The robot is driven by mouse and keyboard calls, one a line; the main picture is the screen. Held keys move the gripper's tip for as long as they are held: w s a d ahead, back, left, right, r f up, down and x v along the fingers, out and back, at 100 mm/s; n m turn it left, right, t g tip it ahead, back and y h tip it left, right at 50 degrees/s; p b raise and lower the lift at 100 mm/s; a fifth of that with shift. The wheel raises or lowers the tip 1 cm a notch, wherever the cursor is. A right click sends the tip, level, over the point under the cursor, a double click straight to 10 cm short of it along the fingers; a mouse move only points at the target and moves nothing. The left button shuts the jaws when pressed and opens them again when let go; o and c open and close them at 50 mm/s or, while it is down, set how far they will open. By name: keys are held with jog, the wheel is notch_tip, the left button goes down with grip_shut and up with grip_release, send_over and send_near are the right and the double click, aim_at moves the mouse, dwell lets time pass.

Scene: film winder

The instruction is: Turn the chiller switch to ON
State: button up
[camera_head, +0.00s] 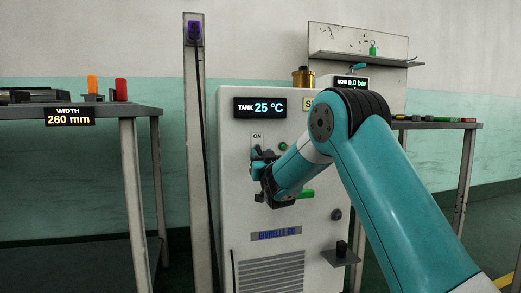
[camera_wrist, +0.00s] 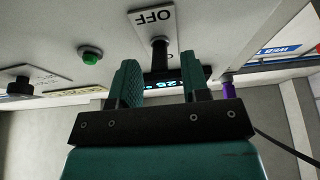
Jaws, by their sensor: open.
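The chiller (camera_head: 240,215) is a light grey cabinet with a lit tank display (camera_head: 260,107) reading 25 °C. Its switch plate (camera_head: 257,138) shows ON at the top in the head view; my gripper hides the lower part. In the wrist view, upside down, the plate (camera_wrist: 143,19) shows OFF. The black switch handle (camera_wrist: 160,58) stands out between my two green fingers, with gaps beside it. I cannot tell for sure which way it points. My gripper (camera_wrist: 161,72) is open around the handle; in the head view it (camera_head: 257,163) is at the panel.
A green button (camera_wrist: 90,54) sits beside the switch, and a black knob (camera_wrist: 19,84) farther left in the wrist view. A post (camera_head: 195,150) with a cable stands left of the chiller. Tables stand left (camera_head: 130,109) and right (camera_head: 440,125).

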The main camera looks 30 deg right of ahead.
jog(key=shift+w+d+r, duration=0.2)
jog(key=shift+w, duration=0.45)
grip_shut()
